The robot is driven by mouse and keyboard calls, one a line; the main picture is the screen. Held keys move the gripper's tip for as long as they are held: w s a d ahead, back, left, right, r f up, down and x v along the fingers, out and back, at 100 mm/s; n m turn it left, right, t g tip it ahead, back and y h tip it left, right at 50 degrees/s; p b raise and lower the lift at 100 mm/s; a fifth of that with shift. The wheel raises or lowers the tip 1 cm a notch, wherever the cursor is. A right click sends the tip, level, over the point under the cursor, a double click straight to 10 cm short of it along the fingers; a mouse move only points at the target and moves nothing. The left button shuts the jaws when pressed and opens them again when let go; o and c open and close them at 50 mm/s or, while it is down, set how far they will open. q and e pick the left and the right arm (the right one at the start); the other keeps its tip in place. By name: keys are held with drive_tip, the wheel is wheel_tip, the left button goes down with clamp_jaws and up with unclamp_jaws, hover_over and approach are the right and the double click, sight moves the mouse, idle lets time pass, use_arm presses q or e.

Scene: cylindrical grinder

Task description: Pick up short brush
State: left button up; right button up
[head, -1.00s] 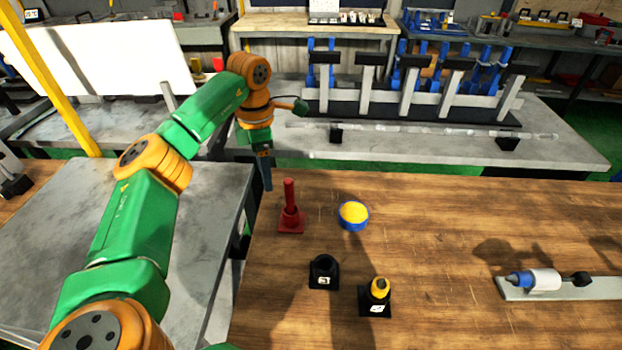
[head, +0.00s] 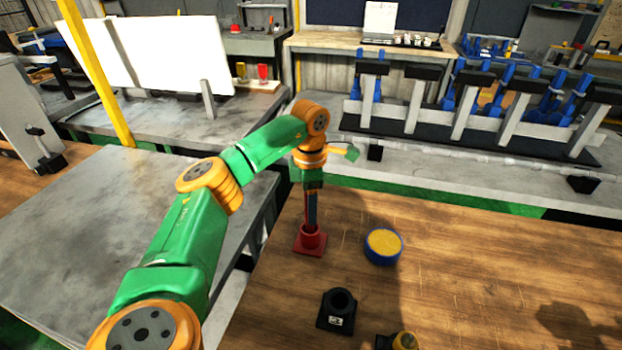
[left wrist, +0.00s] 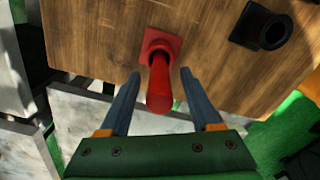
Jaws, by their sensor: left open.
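A red upright piece with a red handle, which I take to be the short brush (left wrist: 160,88), stands in a red square-based holder (head: 311,241) at the left corner of the wooden table. My left gripper (head: 311,215) points down over it, and its fingers hide much of the handle in the head view. In the left wrist view, the open fingers of my left gripper (left wrist: 160,74) lie on either side of the red handle, with gaps visible. The bristles are not visible. My right gripper is not in view.
A blue round tub with yellow contents (head: 383,246) stands right of the red holder. An empty black holder (head: 338,310) and a yellow-topped item (head: 404,341) in another black holder are nearer. A grey table (head: 110,230) lies left, beyond a gap.

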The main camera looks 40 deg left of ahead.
use_arm(q)
wheel_tip(320, 180, down, 3)
drive_tip(key=shift+s+r+p, duration=0.1)
drive_tip(key=shift+p, duration=0.3)
drive_tip(key=shift+f, duration=0.5)
clamp_jaws()
